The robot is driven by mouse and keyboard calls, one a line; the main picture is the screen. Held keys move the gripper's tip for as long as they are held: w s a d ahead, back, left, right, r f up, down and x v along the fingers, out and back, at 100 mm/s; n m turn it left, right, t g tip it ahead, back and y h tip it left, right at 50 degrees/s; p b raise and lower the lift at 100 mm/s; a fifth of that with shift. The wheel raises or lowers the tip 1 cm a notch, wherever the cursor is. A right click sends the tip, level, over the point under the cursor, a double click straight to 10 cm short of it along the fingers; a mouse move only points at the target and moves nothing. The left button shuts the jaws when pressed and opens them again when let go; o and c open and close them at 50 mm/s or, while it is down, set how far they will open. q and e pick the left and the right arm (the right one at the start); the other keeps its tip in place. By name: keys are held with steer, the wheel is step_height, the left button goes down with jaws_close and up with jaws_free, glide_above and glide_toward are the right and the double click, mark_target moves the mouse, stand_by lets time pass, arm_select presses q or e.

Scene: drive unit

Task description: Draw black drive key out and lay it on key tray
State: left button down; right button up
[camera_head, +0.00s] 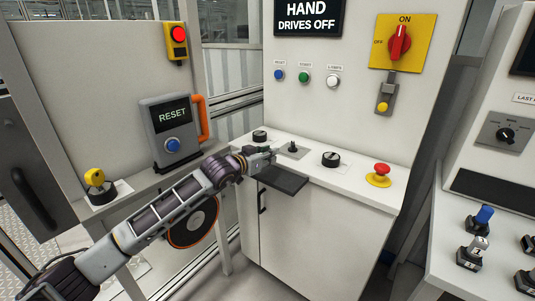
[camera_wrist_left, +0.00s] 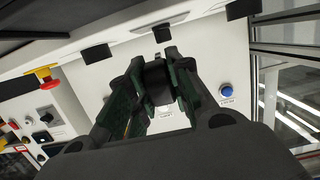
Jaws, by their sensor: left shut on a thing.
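My left gripper (camera_head: 268,157) is over the front edge of the white console top, close to the dark flat tray (camera_head: 287,181) that juts out from that edge. In the left wrist view its dark green fingers (camera_wrist_left: 155,78) are closed on a black block, which I take to be the black drive key (camera_wrist_left: 155,74). A paler part shows below the block between the fingers. The key is hidden in the head view. A grey plate with a small dark peg (camera_head: 292,149) lies just behind the gripper. Whether the key touches anything is unclear. My right gripper is not in view.
Black round dials (camera_head: 331,159) stand on the console top, with a red mushroom button (camera_head: 381,170) at its right. The upright panel behind carries a red rotary switch (camera_head: 400,43). A RESET box (camera_head: 172,130) with an orange handle stands at left. Colored keys (camera_head: 483,217) stand far right.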

mark_target(267, 176)
arm_select(q)
steer(key=shift+f, duration=0.7)
steer(key=shift+f+b, duration=0.3)
steer(key=shift+f, duration=2)
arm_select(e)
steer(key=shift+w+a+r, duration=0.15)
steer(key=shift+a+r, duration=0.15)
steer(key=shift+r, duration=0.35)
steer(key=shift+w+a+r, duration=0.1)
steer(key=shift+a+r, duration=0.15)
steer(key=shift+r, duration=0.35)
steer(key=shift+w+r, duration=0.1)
arm_select(q)
steer(key=c, duration=1.2)
jaws_free()
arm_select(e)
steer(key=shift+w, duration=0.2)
